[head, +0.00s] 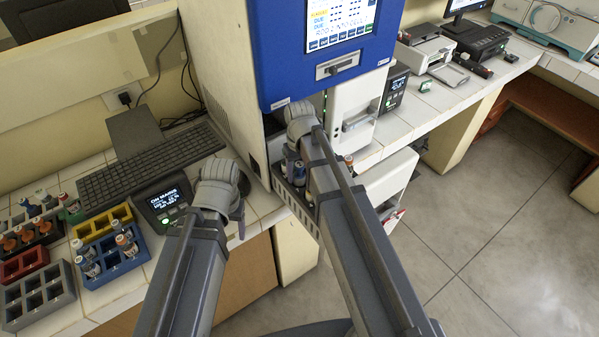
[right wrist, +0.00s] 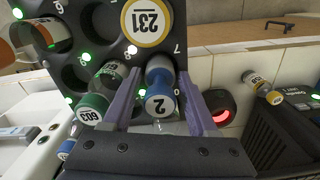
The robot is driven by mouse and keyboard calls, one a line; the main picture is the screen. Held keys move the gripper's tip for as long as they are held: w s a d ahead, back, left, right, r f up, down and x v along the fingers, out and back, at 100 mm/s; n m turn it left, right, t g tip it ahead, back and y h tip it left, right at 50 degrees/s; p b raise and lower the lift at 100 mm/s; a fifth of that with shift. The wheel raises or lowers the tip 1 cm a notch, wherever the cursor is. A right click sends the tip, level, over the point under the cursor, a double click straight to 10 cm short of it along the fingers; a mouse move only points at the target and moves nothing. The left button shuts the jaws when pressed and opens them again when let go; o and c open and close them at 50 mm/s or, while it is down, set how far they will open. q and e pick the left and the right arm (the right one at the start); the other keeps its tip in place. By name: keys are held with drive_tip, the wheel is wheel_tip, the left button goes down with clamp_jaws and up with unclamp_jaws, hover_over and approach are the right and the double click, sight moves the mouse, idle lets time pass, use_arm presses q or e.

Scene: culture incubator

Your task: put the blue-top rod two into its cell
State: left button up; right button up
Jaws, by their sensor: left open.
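The blue-top rod two (right wrist: 160,92), with a "2" on its end label, is between the two fingers of my right gripper (right wrist: 162,88) in the right wrist view. In the head view my right gripper (head: 292,165) is at the incubator's lower front, mostly hidden by my arm. My left gripper (head: 238,215) is open and empty at the bench edge.
A green-top rod 603 (right wrist: 92,108) and a yellow-top rod 231 (right wrist: 146,22) are in the rack close by. The blue-fronted incubator (head: 280,60) stands behind. Left on the bench are a keyboard (head: 135,175), a display box (head: 165,200) and coloured vial racks, including a yellow one (head: 100,222).

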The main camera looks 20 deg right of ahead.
drive_tip(key=shift+r, duration=0.15)
wheel_tip(320, 180, up, 12)
drive_tip(key=p, duration=1.2)
drive_tip(key=shift+r, duration=0.1)
drive_tip(key=s+a+n+h, duration=0.1)
drive_tip(key=s+a+n, duration=0.1)
drive_tip(key=s+a, duration=0.8)
drive_tip(key=s, duration=0.4)
drive_tip(key=shift+s+a, duration=0.25)
idle(0.7)
